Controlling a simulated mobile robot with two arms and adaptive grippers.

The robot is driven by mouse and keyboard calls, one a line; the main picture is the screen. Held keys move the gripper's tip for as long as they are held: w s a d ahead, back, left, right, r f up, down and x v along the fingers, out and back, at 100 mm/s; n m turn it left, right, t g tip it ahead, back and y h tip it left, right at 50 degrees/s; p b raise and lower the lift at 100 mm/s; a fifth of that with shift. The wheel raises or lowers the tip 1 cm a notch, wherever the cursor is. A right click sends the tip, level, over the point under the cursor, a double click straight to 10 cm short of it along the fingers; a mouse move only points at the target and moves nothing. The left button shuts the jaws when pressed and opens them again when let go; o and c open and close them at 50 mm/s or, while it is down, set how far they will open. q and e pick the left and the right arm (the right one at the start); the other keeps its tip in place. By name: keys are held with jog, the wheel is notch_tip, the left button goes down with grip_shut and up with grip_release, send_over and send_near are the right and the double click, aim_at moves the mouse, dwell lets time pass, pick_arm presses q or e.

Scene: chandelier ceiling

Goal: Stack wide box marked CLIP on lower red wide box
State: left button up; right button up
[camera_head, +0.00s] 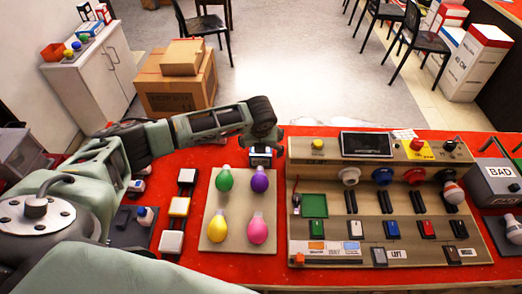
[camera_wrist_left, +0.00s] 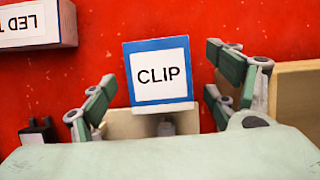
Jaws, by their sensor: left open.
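The box marked CLIP (camera_wrist_left: 160,74), blue-edged with a white label, lies on the red surface in the left wrist view. My left gripper (camera_wrist_left: 160,85) is open, with one finger on each side of the box and visible gaps to it. In the head view, the left arm reaches in from the left and its gripper end (camera_head: 262,122) is above a small blue and white box (camera_head: 261,158) behind the bulb board. I cannot make out a separate lower red wide box against the red tabletop. My right gripper is not in view.
A white-labelled box with partial LED lettering (camera_wrist_left: 30,24) lies upper left in the wrist view. The bulb board (camera_head: 239,208) and a control console (camera_head: 420,262) stand close to the gripper. A BAD-labelled grey box (camera_head: 490,184) is at the right. Cardboard boxes (camera_head: 178,90) stand beyond the table.

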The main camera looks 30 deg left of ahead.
pick_arm(q)
jog(key=shift+x, duration=0.95)
jog(key=shift+r, duration=0.1)
jog(key=c, duration=1.3)
jog(key=shift+c, duration=0.5)
jog(key=shift+r, duration=0.1)
